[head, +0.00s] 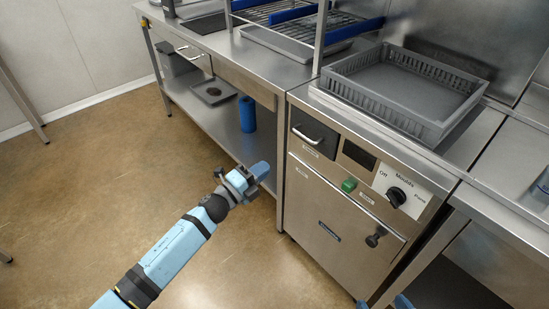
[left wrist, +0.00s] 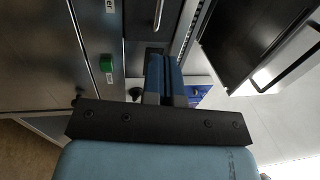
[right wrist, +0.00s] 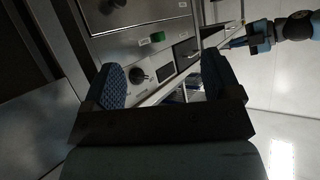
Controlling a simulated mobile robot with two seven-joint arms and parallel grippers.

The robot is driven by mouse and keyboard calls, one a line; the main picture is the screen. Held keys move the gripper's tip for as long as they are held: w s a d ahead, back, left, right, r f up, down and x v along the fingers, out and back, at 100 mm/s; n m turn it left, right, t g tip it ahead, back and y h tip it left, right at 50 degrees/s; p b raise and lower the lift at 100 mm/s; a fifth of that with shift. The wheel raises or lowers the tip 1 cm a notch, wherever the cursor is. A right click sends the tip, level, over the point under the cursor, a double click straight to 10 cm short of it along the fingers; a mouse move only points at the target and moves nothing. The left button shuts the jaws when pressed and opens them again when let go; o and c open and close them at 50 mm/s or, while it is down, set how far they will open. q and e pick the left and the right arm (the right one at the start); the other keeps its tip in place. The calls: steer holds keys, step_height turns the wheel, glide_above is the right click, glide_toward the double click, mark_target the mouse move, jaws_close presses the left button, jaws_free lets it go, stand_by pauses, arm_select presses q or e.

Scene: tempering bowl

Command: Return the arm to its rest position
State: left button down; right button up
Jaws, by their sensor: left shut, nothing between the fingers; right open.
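My left gripper (head: 260,171) is at the end of the blue arm, held over the floor in front of the steel cabinet. Its fingers are together and empty, as the left wrist view (left wrist: 161,75) also shows. My right gripper shows in the head view only as blue fingertips (head: 388,303) at the bottom edge. In the right wrist view its two fingers (right wrist: 163,82) stand wide apart with nothing between them. My left arm also shows at the upper right of that view.
The steel cabinet (head: 335,205) has a dial (head: 396,196), a green button (head: 349,185) and a drawer handle (head: 308,136). A grey crate (head: 345,84) stands on top. A blue roll (head: 247,114) stands on the lower shelf. The floor (head: 90,180) at left is clear.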

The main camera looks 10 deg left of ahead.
arm_select(q)
steer(key=s+a+r+n+g+y+p, duration=0.1)
steer(key=s+r+n+y+p, duration=0.2)
steer(key=s+n+p, duration=0.4)
steer(key=s+a+r+n+g+y+p, duration=0.2)
steer(key=s+r+n+p, duration=0.3)
steer(key=s+n+p, duration=0.3)
steer(key=s+a+r+n+g+y+p, duration=0.2)
steer(key=s+n+p, duration=0.5)
steer(key=s+p, duration=0.6)
steer(key=shift+s+r+y+p, duration=0.3)
steer(key=shift+s+r+y, duration=0.6)
arm_select(e)
step_height(320, 180, up, 18)
steer(key=s+d+h, duration=0.1)
steer(key=d, duration=0.1)
steer(key=shift+s+d+f+g, duration=0.2)
steer(key=shift+s+g, duration=0.15)
steer(key=shift+g, duration=0.05)
